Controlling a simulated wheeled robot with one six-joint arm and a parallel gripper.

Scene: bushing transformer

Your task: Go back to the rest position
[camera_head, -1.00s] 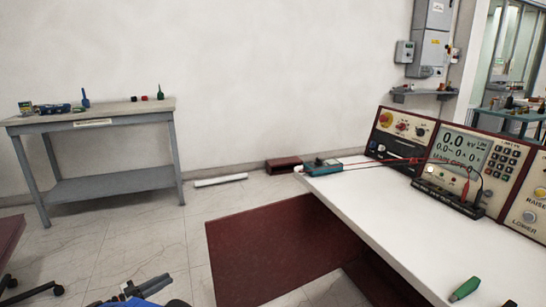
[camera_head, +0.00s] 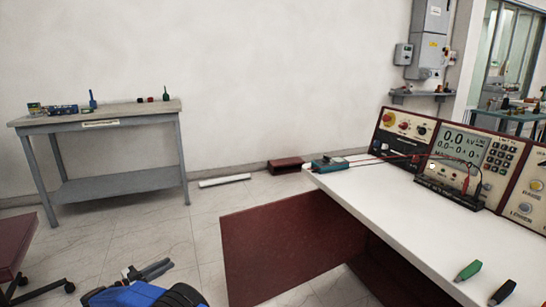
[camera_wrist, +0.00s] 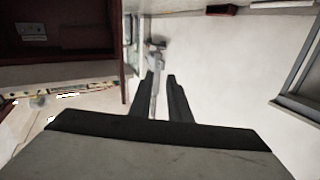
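My gripper (camera_head: 150,269) shows at the bottom left of the head view, above the floor and clear of the tables, with my blue arm behind it. In the wrist view my gripper (camera_wrist: 160,78) shows two dark fingers with a gap between them, and I see nothing gripped. A thin grey shape shows behind the gap; I cannot tell what it is. A green clip (camera_head: 468,270) and a black clip (camera_head: 502,292) lie on the near part of the white bench top (camera_head: 400,215).
A control console (camera_head: 463,147) with a lit display stands on the bench. A meter (camera_head: 330,164) with leads lies at the bench's far left corner. A grey table (camera_head: 110,118) with small tools stands by the wall. Open floor lies between them. A dark red panel (camera_head: 285,245) stands below the bench.

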